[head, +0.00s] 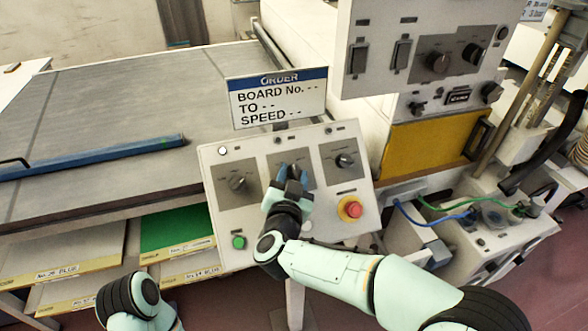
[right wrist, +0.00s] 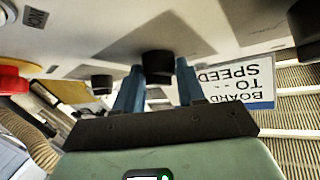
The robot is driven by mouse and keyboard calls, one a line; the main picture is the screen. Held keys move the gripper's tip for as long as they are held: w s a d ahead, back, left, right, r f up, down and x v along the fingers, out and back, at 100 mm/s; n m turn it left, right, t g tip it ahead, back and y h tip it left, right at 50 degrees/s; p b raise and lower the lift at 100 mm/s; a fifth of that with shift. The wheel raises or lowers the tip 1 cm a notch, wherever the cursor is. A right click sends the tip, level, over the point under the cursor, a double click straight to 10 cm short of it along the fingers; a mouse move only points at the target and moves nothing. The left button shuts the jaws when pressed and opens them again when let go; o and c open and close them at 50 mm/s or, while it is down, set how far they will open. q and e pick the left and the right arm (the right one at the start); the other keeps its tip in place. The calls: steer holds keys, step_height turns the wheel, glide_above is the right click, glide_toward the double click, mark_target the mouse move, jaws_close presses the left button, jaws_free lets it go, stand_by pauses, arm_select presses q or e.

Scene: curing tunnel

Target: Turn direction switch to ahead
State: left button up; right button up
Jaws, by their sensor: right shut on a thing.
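A tilted grey control panel (head: 225,258) carries a row of three black rotary switches on dark plates. My right gripper (head: 291,178) is at the middle switch and mostly hides it in the head view. In the right wrist view its blue fingers stand either side of the black knob (right wrist: 158,64), shut on it. The left switch (head: 237,183) and right switch (head: 344,160) are untouched. The panel labels are too small to read, so I cannot tell by name which switch is the direction switch. My left gripper is out of view.
A red stop button (head: 353,209) and a green button (head: 239,242) sit low on the panel. An order sign (head: 278,100) stands behind it. A taller switch cabinet (head: 372,28) is at the upper right. A conveyor (head: 120,105) lies left.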

steer(key=m+g+h+p, duration=0.1)
steer(key=m+p, duration=0.1)
steer(key=m, duration=0.1)
steer(key=m+g+h+p, duration=0.2)
steer(key=m, duration=0.1)
steer(key=r+m+g+h+p, duration=0.1)
steer(key=m+g, duration=0.1)
steer(key=m, duration=0.1)
steer(key=shift+w+a+h+p, duration=0.3)
steer(key=shift+a+h+p, duration=0.05)
steer(key=shift+h+p, duration=0.05)
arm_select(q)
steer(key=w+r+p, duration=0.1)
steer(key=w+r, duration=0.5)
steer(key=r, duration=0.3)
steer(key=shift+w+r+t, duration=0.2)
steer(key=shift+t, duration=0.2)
arm_select(e)
steer(key=shift+m+g, duration=0.6)
steer(key=shift+m, duration=0.4)
steer(key=shift+h, duration=0.3)
steer(key=o, duration=0.8)
steer(key=shift+f, duration=0.1)
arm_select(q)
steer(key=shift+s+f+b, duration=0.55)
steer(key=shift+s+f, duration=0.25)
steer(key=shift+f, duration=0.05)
arm_select(e)
steer(key=v, duration=1.3)
steer(key=shift+s, duration=0.15)
